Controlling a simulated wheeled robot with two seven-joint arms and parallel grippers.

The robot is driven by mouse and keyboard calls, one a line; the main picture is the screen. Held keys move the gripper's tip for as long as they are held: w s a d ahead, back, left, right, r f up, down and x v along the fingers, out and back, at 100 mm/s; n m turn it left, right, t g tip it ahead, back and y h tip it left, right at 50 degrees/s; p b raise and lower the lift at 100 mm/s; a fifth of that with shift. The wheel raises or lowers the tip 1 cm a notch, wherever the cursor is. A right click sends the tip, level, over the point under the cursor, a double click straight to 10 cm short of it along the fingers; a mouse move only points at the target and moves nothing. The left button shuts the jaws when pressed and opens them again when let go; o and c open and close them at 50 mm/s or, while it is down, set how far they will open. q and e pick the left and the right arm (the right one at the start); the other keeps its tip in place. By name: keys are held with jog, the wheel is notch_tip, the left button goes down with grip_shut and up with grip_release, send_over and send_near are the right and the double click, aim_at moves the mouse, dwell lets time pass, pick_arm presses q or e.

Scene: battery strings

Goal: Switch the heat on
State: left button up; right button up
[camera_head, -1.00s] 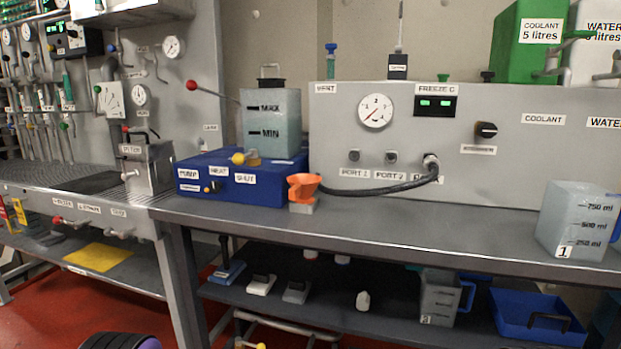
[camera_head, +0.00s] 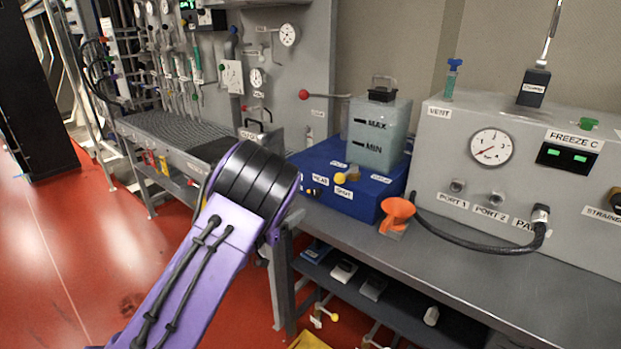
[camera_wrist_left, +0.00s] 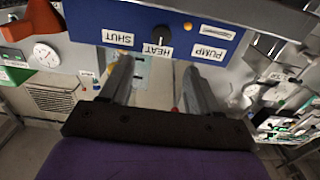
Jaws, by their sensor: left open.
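The blue heater box (camera_head: 345,200) stands on the bench, with labels PUMP, HEAT and SHUT on its front. In the left wrist view the same blue front (camera_wrist_left: 90,25) shows upside down. A small black knob (camera_wrist_left: 160,36) sits by the HEAT label (camera_wrist_left: 157,50), between the SHUT and PUMP labels. My left gripper (camera_wrist_left: 158,68) is open and empty. Its two fingers point at the panel, either side of the HEAT label, and appear apart from the knob. In the head view my purple left arm hides the gripper. My right gripper is not in view.
A grey tank (camera_head: 378,135) marked MAX and MIN stands on the box. A yellow valve handle (camera_head: 348,174) and an orange funnel (camera_head: 397,212) are close by. A red-knobbed lever (camera_head: 304,95) sticks out behind. The bench front (camera_head: 480,270) is clear.

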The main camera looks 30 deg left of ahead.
aim_at(315, 194)
pick_arm(q)
jog(key=w, duration=0.3)
jog(key=w+p, duration=0.1)
jog(key=w, duration=0.2)
jog(key=w+p, duration=0.1)
jog(key=w, duration=0.3)
jog(key=shift+w+d+f, duration=0.1)
jog(key=shift+d+f, duration=0.1)
jog(key=shift+d, duration=0.15)
jog(key=c, duration=1)
